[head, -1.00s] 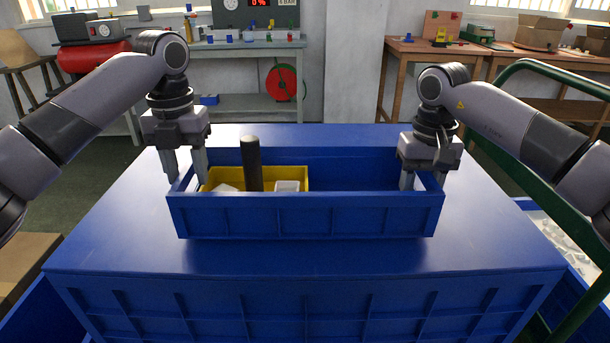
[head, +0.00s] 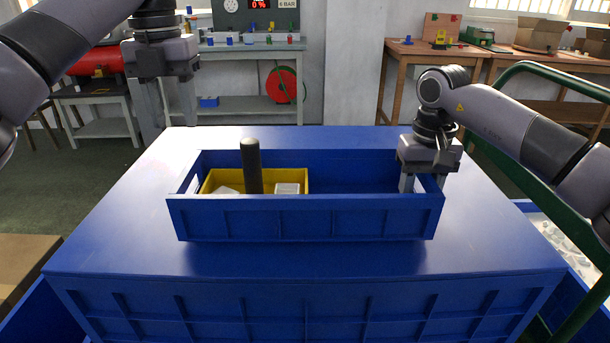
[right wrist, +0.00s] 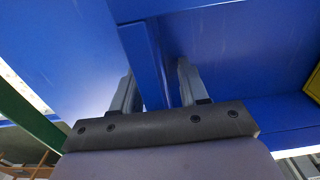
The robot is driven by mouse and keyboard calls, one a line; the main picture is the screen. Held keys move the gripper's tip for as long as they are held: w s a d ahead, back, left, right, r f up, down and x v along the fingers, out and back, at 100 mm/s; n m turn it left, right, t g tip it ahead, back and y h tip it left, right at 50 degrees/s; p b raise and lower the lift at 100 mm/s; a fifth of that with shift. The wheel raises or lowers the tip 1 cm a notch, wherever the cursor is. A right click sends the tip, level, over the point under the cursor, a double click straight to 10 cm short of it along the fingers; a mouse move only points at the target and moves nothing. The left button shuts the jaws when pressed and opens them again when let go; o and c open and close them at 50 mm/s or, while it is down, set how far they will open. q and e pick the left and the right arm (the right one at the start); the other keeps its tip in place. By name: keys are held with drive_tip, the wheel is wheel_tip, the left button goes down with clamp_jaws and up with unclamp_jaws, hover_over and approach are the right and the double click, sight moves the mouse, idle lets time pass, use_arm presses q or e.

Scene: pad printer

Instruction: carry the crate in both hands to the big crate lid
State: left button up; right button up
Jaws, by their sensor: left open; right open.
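The blue crate (head: 305,217) rests on the big blue crate lid (head: 300,262), near its middle. In its left part are a yellow bin (head: 232,180) with pale items and a dark upright cylinder (head: 251,166). My left gripper (head: 170,108) is open and empty, raised above and to the left of the crate, apart from it. My right gripper (head: 423,182) is open at the crate's right end wall, its fingers on either side of the wall. In the right wrist view the crate's wall (right wrist: 146,65) stands between the open fingers (right wrist: 155,90).
A green tube rail (head: 490,95) stands close by my right arm. A cardboard box (head: 22,262) is at the lower left. Benches with equipment stand along the back wall. The lid is bare around the crate.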

drive_tip(key=shift+r, duration=0.4)
wheel_tip(320, 180, up, 11)
drive_tip(key=shift+r, duration=0.1)
use_arm(q)
drive_tip(key=shift+r, duration=0.45)
